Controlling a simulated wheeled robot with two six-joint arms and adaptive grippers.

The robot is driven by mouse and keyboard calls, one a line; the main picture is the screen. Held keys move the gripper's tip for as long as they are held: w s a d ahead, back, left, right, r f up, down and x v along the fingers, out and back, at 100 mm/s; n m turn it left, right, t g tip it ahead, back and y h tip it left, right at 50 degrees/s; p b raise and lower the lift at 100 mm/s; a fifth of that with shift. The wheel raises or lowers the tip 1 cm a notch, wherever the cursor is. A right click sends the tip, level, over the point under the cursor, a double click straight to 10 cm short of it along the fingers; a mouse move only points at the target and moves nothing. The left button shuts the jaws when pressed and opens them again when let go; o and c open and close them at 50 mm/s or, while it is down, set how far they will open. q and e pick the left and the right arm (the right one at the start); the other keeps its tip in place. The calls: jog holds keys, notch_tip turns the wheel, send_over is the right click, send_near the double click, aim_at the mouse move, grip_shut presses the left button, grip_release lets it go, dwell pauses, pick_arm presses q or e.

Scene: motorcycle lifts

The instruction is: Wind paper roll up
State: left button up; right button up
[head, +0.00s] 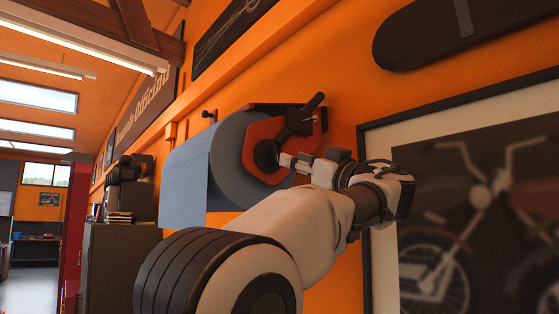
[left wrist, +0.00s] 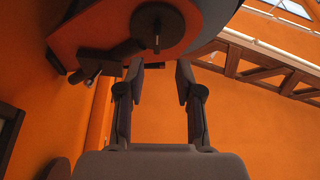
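A blue paper roll (head: 235,150) hangs in a wall holder, with a sheet of its paper (head: 184,185) hanging down on the left side. The holder has a red-orange end plate (head: 253,135), also in the left wrist view (left wrist: 85,30). A dark crank (head: 298,122) sits on this plate; its arm slants up and right from the round hub. The crank also shows in the left wrist view (left wrist: 110,58). My left gripper (head: 288,160) is close to the hub and below the crank arm. In the left wrist view its fingers (left wrist: 158,78) are apart with nothing gripped between them. My right gripper is out of view.
A framed motorcycle picture (head: 380,230) hangs on the orange wall to the right, close to my left wrist. A dark board (head: 440,35) hangs above it. A grey cabinet (head: 115,265) with books on top stands at the left. Open floor shows at far left.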

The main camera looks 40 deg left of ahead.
aim_at(276, 155)
pick_arm(q)
jog(key=p+x, duration=0.1)
jog(key=x, duration=0.1)
jog(key=p+x, duration=0.1)
jog(key=x, duration=0.1)
jog(key=p+x, duration=0.2)
jog(key=shift+w+a, duration=0.3)
jog(key=shift+a, duration=0.1)
jog(key=shift+s+a, duration=0.1)
jog(key=shift+a, duration=0.2)
jog(key=shift+d, duration=0.25)
jog(key=shift+c, duration=0.7)
grip_shut()
